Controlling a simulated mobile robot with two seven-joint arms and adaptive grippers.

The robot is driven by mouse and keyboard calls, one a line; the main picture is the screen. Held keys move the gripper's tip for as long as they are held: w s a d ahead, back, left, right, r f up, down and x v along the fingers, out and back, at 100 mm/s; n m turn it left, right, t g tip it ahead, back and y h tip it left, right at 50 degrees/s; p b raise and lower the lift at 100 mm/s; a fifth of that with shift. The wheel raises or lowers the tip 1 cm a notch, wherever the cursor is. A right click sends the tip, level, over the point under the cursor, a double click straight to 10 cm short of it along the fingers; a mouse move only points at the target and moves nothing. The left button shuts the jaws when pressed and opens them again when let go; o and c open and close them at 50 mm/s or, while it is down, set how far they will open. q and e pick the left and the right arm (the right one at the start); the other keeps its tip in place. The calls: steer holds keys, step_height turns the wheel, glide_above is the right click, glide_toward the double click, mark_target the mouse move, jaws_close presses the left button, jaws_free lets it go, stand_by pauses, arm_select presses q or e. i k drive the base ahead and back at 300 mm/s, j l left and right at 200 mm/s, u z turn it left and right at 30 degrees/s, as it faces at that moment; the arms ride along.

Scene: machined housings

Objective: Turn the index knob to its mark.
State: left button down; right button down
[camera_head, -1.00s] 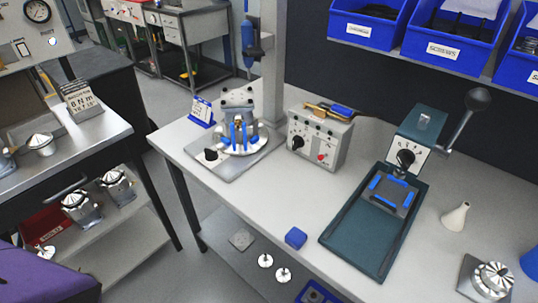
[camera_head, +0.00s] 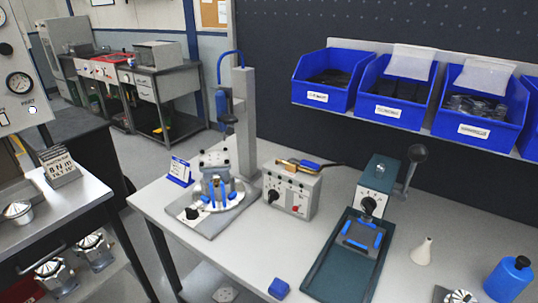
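Three black knobs show. One knob (camera_head: 192,213) sits on the grey base plate (camera_head: 220,222) of a round fixture (camera_head: 217,185) with blue clamps. Another knob (camera_head: 273,196) is on the front of a grey control box (camera_head: 300,195) with a red button. The third knob (camera_head: 368,204) is on the white face of a dark green press (camera_head: 378,178) with a lever. I cannot tell from the picture which one is the index knob, and its mark is too small to make out. Neither of my grippers is in view.
The grey bench (camera_head: 255,250) has bare room between fixture and press. A blue block (camera_head: 279,288), a cream cone (camera_head: 422,251) and a blue bottle (camera_head: 509,277) stand on it. Blue bins (camera_head: 328,98) hang above at the back. A side table (camera_head: 80,195) is at left.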

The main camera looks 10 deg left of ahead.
mark_target(192, 214)
steer(key=i+j+u, duration=0.1)
steer(key=u, duration=0.75)
steer(key=k, duration=0.1)
steer(key=j+z, duration=0.1)
steer(key=z, duration=0.2)
